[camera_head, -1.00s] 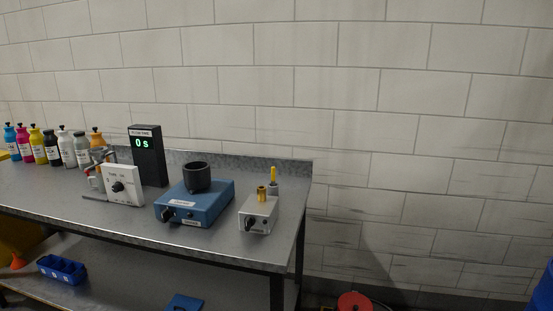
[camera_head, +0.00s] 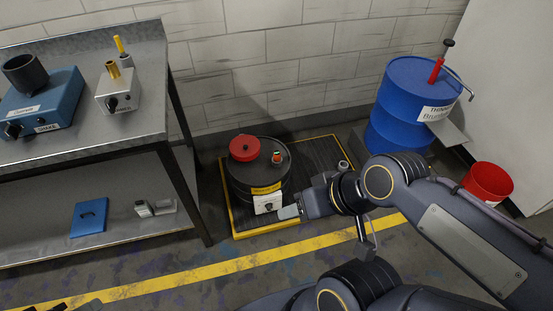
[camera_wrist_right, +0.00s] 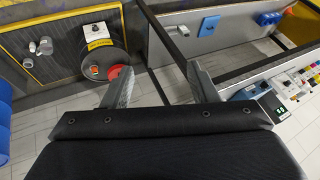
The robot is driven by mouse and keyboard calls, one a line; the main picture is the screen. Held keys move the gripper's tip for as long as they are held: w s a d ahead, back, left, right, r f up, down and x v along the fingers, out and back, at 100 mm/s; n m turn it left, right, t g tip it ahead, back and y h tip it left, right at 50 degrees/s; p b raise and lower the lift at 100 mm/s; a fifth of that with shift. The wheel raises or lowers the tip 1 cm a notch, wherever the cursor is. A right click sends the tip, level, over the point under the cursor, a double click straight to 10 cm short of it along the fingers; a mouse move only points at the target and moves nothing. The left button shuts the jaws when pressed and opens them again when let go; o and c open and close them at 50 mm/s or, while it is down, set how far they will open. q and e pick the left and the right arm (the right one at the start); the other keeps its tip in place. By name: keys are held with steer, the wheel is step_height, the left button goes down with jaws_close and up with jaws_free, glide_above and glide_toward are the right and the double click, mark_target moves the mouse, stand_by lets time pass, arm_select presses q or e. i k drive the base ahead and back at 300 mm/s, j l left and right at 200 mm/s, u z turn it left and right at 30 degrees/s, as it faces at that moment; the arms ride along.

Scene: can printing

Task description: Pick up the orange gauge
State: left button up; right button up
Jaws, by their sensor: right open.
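A small grey device with an orange-red part and a green spot (camera_head: 277,157) stands on top of the black drum (camera_head: 239,192), right of a red cap; it looks like the orange gauge, but is too small to be sure.
The drum stands on a yellow-edged platform (camera_head: 237,226). A steel bench (camera_head: 138,124) with a lower shelf is on the left. A blue barrel (camera_head: 392,110) and a red bucket (camera_head: 488,184) are on the right. Yellow-striped floor (camera_head: 200,274) is clear in front.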

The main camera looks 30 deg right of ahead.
mark_target(276, 154)
steer(key=u, duration=0.25)
steer(key=i+l+u, duration=0.1)
steer(key=l+u, duration=0.3)
steer(key=l, duration=0.35)
steer(key=l+u, duration=0.45)
steer(key=l, duration=0.85)
steer(key=k+l, duration=0.15)
steer(key=l, duration=0.9)
steer(key=k+u, duration=0.05)
